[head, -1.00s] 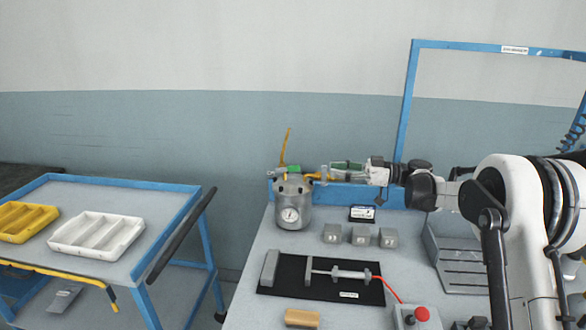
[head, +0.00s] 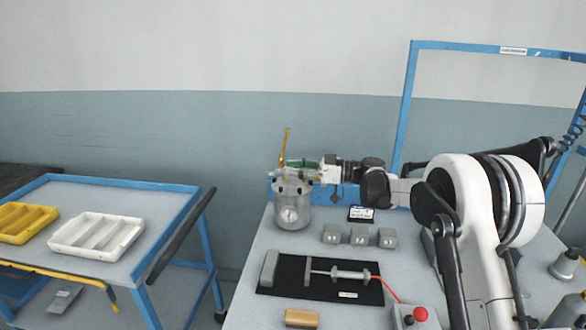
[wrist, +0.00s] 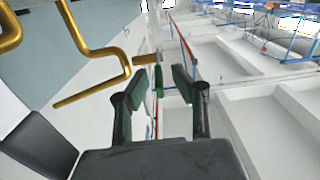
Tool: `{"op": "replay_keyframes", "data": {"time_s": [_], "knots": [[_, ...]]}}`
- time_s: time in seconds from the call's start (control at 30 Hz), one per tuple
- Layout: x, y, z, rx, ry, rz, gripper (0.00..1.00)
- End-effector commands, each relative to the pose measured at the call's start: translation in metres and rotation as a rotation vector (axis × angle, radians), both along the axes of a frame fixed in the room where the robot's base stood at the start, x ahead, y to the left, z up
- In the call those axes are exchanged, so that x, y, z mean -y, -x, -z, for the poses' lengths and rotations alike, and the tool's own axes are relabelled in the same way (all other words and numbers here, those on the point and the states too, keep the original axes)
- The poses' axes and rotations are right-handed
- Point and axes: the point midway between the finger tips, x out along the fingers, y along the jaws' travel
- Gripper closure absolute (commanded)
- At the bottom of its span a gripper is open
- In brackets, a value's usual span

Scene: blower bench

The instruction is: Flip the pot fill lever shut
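The silver pot (head: 292,212) with a round gauge stands at the back left of the bench. A yellow upright piece (head: 286,146) rises above its lid. My gripper (head: 300,168) is over the pot top, reaching in from the right, and hides most of the lid fittings in the head view. In the wrist view my gripper (wrist: 156,90) is open, its green-padded fingers apart. A small green bar (wrist: 159,80), possibly the fill lever, shows between and beyond them. Contact cannot be told. Bent yellow piping (wrist: 98,52) lies to the left.
A black mat (head: 290,287) with a clamp fixture lies in front. A blue rail (head: 347,198) runs behind. A red button box (head: 420,314) is at front.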

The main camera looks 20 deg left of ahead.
Motion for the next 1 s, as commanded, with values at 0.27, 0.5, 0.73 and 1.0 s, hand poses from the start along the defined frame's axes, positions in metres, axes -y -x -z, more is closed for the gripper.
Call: {"op": "replay_keyframes", "data": {"time_s": [0.27,0.5,0.73,1.0], "knots": [[0.0,0.0,0.0,0.0,0.0,0.0,0.8],[0.0,0.0,0.0,0.0,0.0,0.0,1.0],[0.0,0.0,0.003,-0.004,-0.022,0.0,1.0],[0.001,0.0,0.013,-0.031,-0.155,0.0,1.0]]}}
